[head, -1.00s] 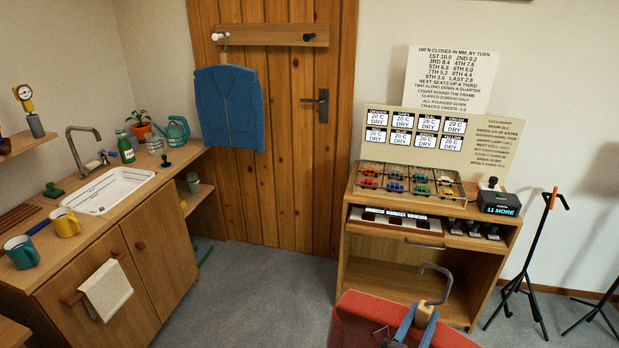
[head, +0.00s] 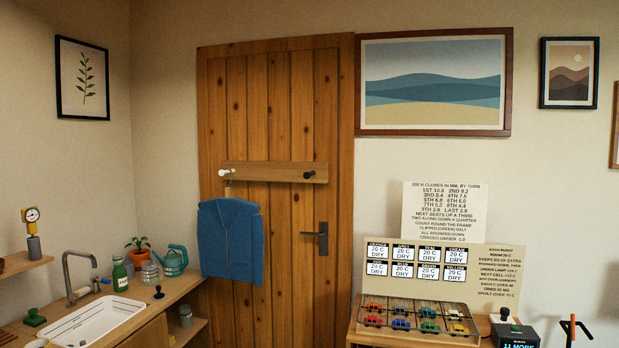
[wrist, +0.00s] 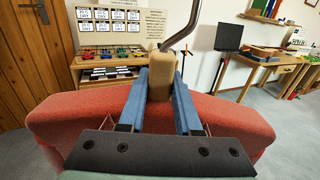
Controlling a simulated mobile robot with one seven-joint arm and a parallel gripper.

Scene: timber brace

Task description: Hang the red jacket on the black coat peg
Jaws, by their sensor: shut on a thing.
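In the wrist view my gripper (wrist: 160,88) is shut on the wooden neck block of a hanger (wrist: 158,72), whose metal hook rises above it. The red jacket (wrist: 85,118) hangs from this hanger, spread to both sides below the fingers. The head view shows neither my gripper nor the red jacket. In the head view the black coat peg (head: 308,174) sticks out at the right end of a wooden rail (head: 270,173) on the door and is bare. A blue jacket (head: 231,240) hangs from the white peg (head: 225,172) at the left end.
The wooden door (head: 285,120) has a dark handle (head: 322,236) below the black peg. A sink counter (head: 150,312) stands left of the door. A bench with signs and small coloured cars (head: 415,325) stands to its right. Pictures hang on the wall.

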